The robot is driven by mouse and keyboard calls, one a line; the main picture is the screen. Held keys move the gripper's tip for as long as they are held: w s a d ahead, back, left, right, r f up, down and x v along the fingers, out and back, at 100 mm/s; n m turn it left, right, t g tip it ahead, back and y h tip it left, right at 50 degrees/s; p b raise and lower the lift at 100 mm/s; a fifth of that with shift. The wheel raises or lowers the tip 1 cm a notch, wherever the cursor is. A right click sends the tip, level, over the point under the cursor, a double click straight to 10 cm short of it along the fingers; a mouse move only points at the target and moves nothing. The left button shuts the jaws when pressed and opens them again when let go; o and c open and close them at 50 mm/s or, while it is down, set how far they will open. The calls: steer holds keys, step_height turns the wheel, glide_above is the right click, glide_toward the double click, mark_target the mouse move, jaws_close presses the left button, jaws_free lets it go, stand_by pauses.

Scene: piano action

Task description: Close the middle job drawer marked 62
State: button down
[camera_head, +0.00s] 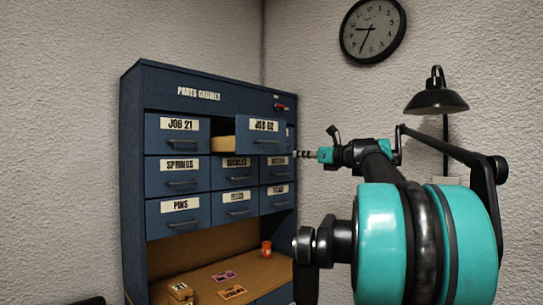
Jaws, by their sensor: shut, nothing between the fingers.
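The drawer marked JOB 62 (264,146) is the middle one in the top row of the blue parts cabinet (200,78). It is pulled out, with its pale inner side showing at its left and its front standing out past the other drawers. My gripper (301,155) is shut and empty, just right of the drawer's front. It looks small here, and I cannot tell whether it touches the drawer.
The JOB 21 drawer (178,146) at the left is shut. The top right drawer is mostly hidden behind JOB 62. An orange cup (266,248) and several tags lie on the shelf below. A black lamp (436,100) stands behind my arm at the right.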

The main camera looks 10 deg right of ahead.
steer(key=x, duration=1.4)
steer(key=shift+s+a+n, duration=0.3)
steer(key=shift+n, duration=0.1)
steer(key=shift+f, duration=0.1)
steer(key=x, duration=1.4)
steer(key=shift+s+a, duration=0.2)
